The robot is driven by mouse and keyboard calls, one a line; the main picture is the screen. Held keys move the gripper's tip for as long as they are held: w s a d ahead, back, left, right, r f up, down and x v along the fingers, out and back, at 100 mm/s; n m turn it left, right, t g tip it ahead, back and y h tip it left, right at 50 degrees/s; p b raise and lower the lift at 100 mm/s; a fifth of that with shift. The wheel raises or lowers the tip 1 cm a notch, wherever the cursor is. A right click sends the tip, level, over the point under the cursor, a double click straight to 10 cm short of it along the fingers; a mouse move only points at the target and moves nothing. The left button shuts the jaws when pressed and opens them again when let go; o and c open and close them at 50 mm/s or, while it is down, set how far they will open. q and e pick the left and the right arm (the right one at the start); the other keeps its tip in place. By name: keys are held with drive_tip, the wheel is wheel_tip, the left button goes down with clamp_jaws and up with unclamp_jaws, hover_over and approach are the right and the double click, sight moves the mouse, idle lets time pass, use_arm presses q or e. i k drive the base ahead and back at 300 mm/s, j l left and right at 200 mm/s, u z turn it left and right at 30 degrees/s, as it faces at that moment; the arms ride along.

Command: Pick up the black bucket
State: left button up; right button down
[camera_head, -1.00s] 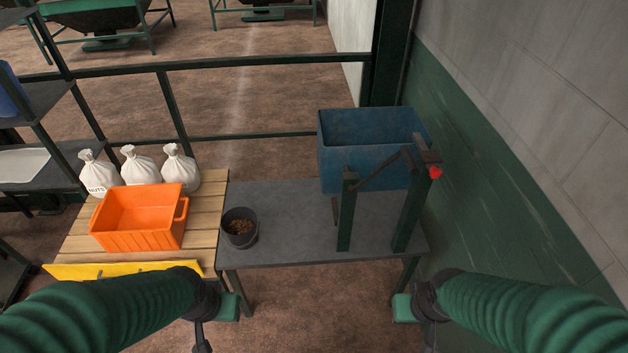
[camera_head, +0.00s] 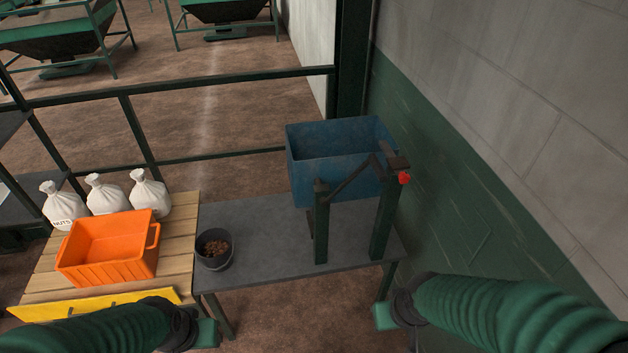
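The black bucket (camera_head: 216,262) stands upright on the left end of the dark grey table, with brown pieces inside it. My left gripper (camera_head: 208,333) is in front of and below the bucket in the picture, apart from it. My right gripper (camera_head: 383,316) is in front of the table's right end, well away from the bucket. Only the green ends of both grippers show, and their finger openings cannot be made out. Neither is seen holding anything.
An orange crate (camera_head: 108,270) and white sacks (camera_head: 106,195) stand on the wooden pallet top left of the bucket. A blue bin (camera_head: 335,178) with dark posts (camera_head: 384,222) occupies the table's (camera_head: 262,238) right part. A wall (camera_head: 470,170) bounds the right side.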

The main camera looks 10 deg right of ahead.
sight(214, 246)
drive_tip(key=z, duration=0.2)
drive_tip(key=j+z, duration=0.6)
drive_tip(key=z, duration=0.2)
drive_tip(key=j+z, duration=0.4)
drive_tip(key=k+j+z, duration=0.1)
drive_tip(key=z, duration=0.3)
drive_tip(key=k+j, duration=0.15)
drive_tip(key=j, duration=0.25)
drive_tip(key=k+j+z, duration=0.1)
drive_tip(key=j, duration=0.3)
drive_tip(key=k+j, duration=0.25)
drive_tip(key=k+j+z, duration=0.15)
drive_tip(key=j, duration=0.35)
drive_tip(key=k+j, duration=0.2)
drive_tip(key=j, duration=0.15)
